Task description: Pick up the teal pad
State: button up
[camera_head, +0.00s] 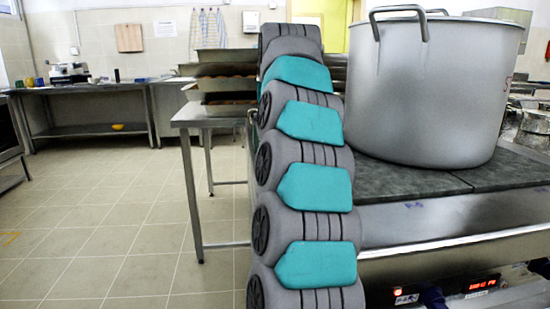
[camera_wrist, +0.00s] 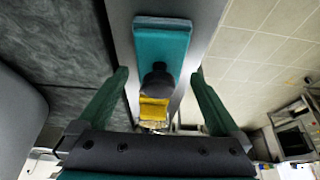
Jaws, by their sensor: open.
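The teal pad (camera_wrist: 162,42) shows in the wrist view as a flat, long block with a paler rim. It lies on a grey metal strip beside the dark cooking surface. A dark rounded thing (camera_wrist: 158,78) covers its lower end, and a yellow piece (camera_wrist: 154,110) is just below that; I cannot tell whether these are parts of it. My gripper (camera_wrist: 160,74) is open, with one green finger to each side of the pad's lower end and nothing gripped. In the head view I make out neither the pad nor the gripper; my arm blocks part of the view.
A large steel stockpot (camera_head: 430,95) stands on the dark stove top (camera_head: 405,180), close right of my arm. A steel table (camera_head: 215,112) with stacked trays (camera_head: 225,70) stands behind to the left. The tiled floor (camera_head: 110,220) at left is clear.

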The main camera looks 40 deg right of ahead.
jog(key=shift+x, duration=1)
jog(key=c, duration=1.3)
